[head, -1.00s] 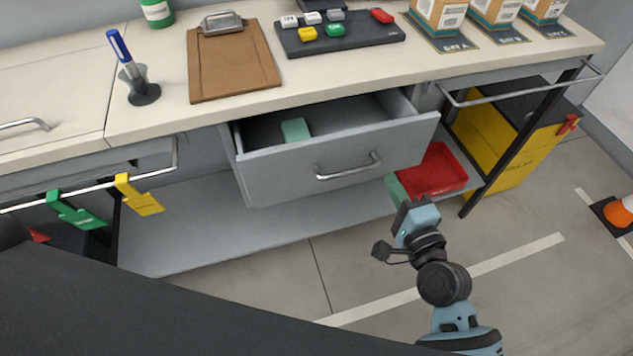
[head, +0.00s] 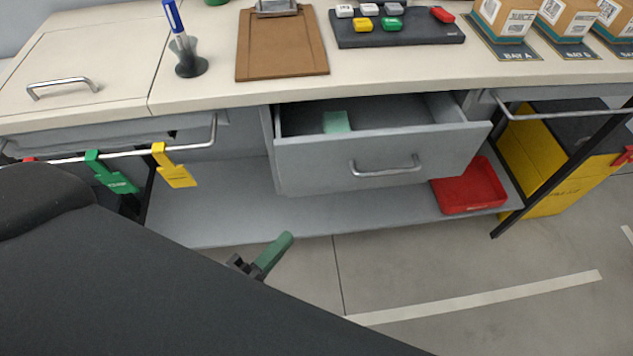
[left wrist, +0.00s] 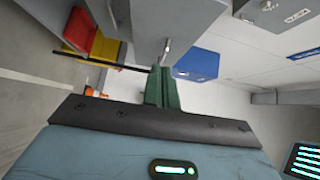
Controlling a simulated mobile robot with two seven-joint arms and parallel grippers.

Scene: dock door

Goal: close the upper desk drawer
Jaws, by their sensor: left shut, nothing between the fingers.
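The upper desk drawer (head: 310,165) is grey with a silver bar handle (head: 388,167). It stands open under the worktop, and a pale green item (head: 337,122) lies inside. My left gripper (head: 282,248) has green fingers and is below and left of the drawer front in the head view, apart from it. Part of it is hidden by my dark arm link. In the left wrist view, its green fingers (left wrist: 162,87) are together and empty, with the grey drawer front (left wrist: 185,22) and its handle (left wrist: 167,47) beyond the tips. My right gripper is not in view.
A red tray (head: 470,188) sits on the lower shelf (head: 220,205), right of the drawer. A yellow bin (head: 530,150) stands under the right end. Green (head: 110,175) and yellow (head: 175,168) tags hang on the left rail. Open floor lies in front.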

